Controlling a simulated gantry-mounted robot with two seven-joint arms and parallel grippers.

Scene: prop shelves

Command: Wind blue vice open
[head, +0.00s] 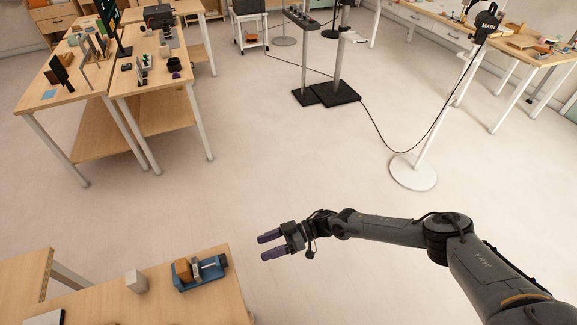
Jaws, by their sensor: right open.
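The blue vice (209,276) sits on a light wooden table at the lower left of the head view. A brown block (183,270) stands at the left part of the vice, with a grey piece close beside it. I cannot tell how wide the vice jaws are apart. My right gripper (264,246) reaches in from the right. It is open and empty, with its purple fingers pointing left, above and to the right of the vice and apart from it. My left gripper is not in view.
A pale block (136,281) stands on the wooden table (90,306) left of the vice. Open floor (290,170) spreads beyond the table. Cluttered workbenches stand further back.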

